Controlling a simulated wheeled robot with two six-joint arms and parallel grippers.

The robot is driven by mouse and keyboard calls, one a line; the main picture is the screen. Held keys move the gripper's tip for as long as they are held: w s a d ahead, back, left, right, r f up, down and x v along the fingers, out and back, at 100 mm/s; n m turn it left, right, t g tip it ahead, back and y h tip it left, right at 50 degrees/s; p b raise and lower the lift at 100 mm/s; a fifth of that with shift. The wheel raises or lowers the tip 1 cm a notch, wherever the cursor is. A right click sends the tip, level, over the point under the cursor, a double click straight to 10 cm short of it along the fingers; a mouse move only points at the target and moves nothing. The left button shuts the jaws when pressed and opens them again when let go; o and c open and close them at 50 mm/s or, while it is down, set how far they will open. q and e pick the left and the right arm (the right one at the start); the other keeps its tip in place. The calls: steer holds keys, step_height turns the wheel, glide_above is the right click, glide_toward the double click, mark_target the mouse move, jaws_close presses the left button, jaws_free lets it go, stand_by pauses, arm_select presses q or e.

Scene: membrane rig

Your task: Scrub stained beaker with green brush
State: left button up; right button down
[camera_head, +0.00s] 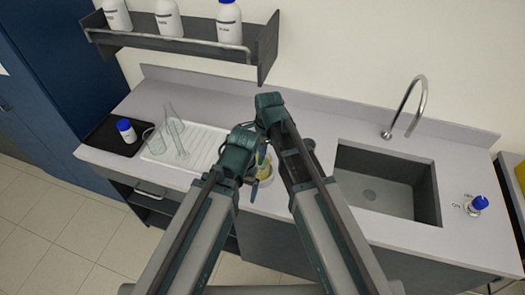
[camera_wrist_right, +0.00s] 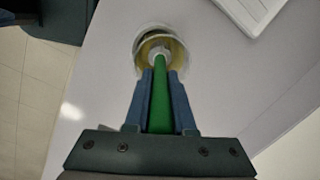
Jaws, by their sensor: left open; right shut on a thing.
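The stained beaker (camera_head: 266,171) stands on the counter between the drying rack and the sink, partly hidden by my arms. In the right wrist view the beaker (camera_wrist_right: 140,47) shows a yellowish band inside its round rim. My right gripper (camera_wrist_right: 160,78) is shut on the green handle of the brush (camera_wrist_right: 160,100). The brush's pale head reaches into the beaker's mouth; how deep it sits I cannot tell. My left gripper (camera_head: 256,184) is open at the beaker's near side in the head view; whether it touches the glass is not clear.
A white drying rack (camera_head: 205,141) with clear glassware and a black tray (camera_head: 104,138) with a blue-capped bottle (camera_head: 126,131) lie left. The sink (camera_head: 385,185) with a tall faucet (camera_head: 408,105) is right. A bottle shelf (camera_head: 185,43) hangs above.

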steer(key=shift+w+a, duration=0.2)
steer(key=shift+w, duration=0.2)
steer(key=shift+s, duration=0.15)
steer(key=shift+s+a, duration=0.25)
steer(key=shift+a, duration=0.05)
steer(key=shift+s, duration=0.1)
steer(key=shift+s, duration=0.4)
steer(key=shift+d, duration=0.1)
